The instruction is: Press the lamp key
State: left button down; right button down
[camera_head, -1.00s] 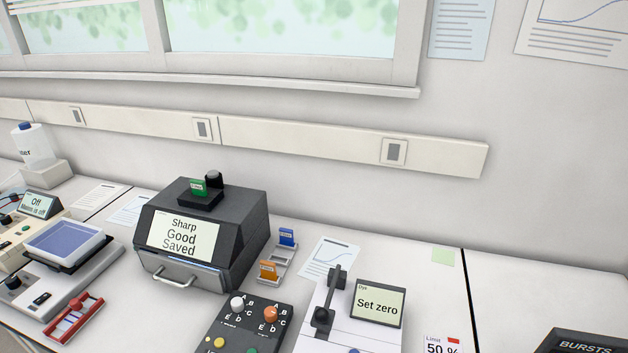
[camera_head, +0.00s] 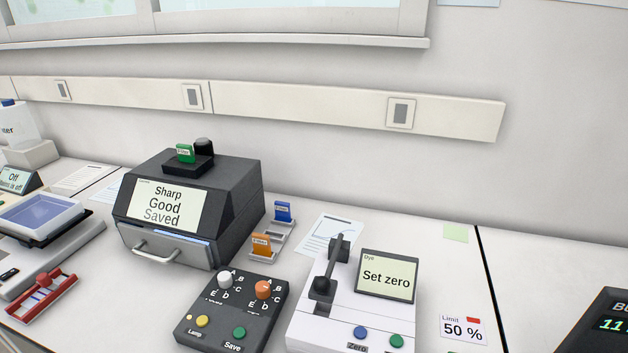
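The lamp key is a yellow round button (camera_head: 202,321) with the label "Lamp" below it. It sits at the front left of a dark control box (camera_head: 231,304). A green button (camera_head: 239,333) labelled "Save" is to its right. A white knob (camera_head: 225,280) and an orange knob (camera_head: 263,290) stand behind them, amid letters. Behind the box, a dark grey instrument (camera_head: 235,195) has a screen (camera_head: 166,205) reading "Sharp Good Saved". Neither of my grippers shows in the head view.
Right of the control box is a white device (camera_head: 322,322) with a black lever (camera_head: 335,265) and a "Set zero" screen (camera_head: 386,275). A red rack (camera_head: 40,297) lies at the left. Orange (camera_head: 262,246) and blue (camera_head: 283,212) tabs stand behind the box. Bench is clear in front of the grey instrument.

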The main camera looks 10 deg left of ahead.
aim_at(202, 321)
jog(key=u, duration=1.1)
